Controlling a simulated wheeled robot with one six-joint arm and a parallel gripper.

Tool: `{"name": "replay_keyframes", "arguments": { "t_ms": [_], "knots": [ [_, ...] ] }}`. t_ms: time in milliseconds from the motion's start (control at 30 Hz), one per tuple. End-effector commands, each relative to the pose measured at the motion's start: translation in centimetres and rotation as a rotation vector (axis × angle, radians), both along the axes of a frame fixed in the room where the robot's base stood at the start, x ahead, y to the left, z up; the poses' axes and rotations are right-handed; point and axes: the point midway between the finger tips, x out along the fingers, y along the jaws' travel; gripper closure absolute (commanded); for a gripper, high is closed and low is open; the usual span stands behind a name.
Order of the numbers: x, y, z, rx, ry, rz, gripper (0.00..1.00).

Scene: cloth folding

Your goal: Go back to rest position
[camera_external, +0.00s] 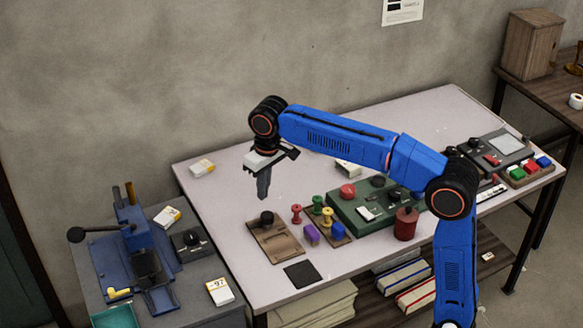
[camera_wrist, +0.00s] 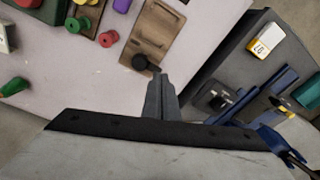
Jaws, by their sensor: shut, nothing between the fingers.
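My gripper (camera_external: 263,188) hangs from the blue arm above the left part of the pale table (camera_external: 225,222), pointing down. Its fingers are together and hold nothing. In the wrist view the shut fingers (camera_wrist: 160,97) point toward the wooden board with a black knob (camera_wrist: 146,62). That board (camera_external: 276,243) lies on the table in front of and below my gripper in the external view. The gripper appears raised clear of the table. No cloth is clearly seen being held.
Spools and coloured blocks (camera_external: 338,231), a green panel (camera_external: 345,211) and a dark red can (camera_external: 406,224) stand on the table. A black square (camera_external: 302,275) lies near the front edge. A blue press (camera_external: 133,245) stands on a grey side table at left. The table's back left is mostly clear.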

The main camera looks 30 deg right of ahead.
Motion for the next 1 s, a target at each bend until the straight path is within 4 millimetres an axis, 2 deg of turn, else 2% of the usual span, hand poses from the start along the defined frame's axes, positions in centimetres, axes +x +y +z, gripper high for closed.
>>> {"name": "replay_keyframes", "arguments": {
  "t_ms": [33,100,267,500,767,1000],
  "knots": [
    [-0.5,-2.4,0.2,0.006,-0.01,-0.017,1.0],
    [-1.2,-5.1,0.0,0.012,-0.022,-0.037,1.0],
    [-3.2,-11.0,-0.6,0.027,-0.054,-0.08,1.0],
    [-7.3,-19.1,-2.6,0.042,-0.104,-0.145,1.0],
    [-13.0,-26.4,-6.2,0.051,-0.161,-0.214,1.0],
    [-18.8,-31.7,-10.7,0.051,-0.215,-0.279,1.0]
  ]
}}
